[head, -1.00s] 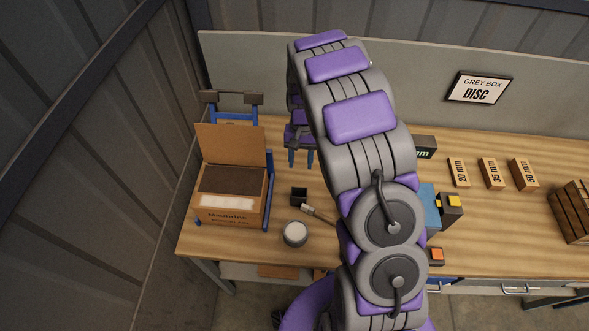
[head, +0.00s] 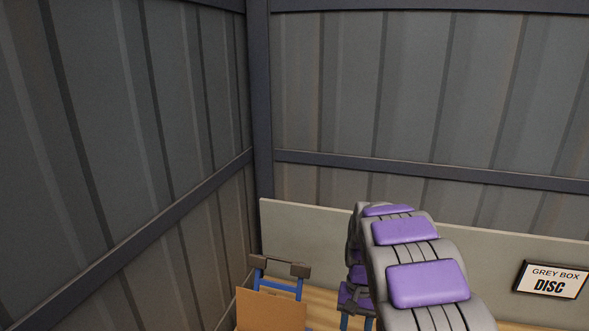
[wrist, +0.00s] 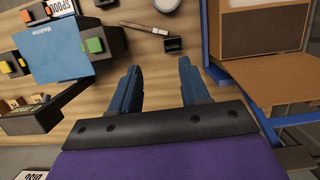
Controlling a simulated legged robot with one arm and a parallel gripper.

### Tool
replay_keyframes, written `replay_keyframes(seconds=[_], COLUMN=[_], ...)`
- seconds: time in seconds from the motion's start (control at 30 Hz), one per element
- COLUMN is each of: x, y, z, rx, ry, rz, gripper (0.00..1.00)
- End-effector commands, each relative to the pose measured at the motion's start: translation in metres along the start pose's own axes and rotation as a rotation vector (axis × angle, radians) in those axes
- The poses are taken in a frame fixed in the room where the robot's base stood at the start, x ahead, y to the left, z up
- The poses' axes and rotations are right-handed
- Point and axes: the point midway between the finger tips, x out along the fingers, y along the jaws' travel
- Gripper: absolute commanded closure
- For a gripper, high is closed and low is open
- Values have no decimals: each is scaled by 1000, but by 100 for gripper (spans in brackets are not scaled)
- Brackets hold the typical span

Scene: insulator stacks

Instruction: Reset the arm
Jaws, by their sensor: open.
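My gripper (head: 356,320) shows at the lower edge of the head view, below the raised grey and purple arm. Its blue fingers are only partly in that view, right of a cardboard box flap (head: 272,311). In the wrist view my gripper (wrist: 159,72) has its two blue fingers spread wide apart with nothing between them. It is above the wooden bench (wrist: 160,95). A small dark square cup (wrist: 173,45) lies beyond the fingertips, apart from them. A brush (wrist: 147,28) lies beside the cup.

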Motion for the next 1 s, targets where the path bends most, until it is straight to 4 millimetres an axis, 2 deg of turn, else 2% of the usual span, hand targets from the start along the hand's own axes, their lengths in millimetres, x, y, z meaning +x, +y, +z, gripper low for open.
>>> replay_keyframes(seconds=[0.27, 0.57, 0.77, 1.0], x=[4, 27, 56, 100], y=[16, 46, 62, 73], z=[73, 152, 205, 263], rx=[-36, -102, -161, -245], ry=[37, 55, 67, 83], rz=[24, 28, 32, 45], gripper=[54, 54, 54, 54])
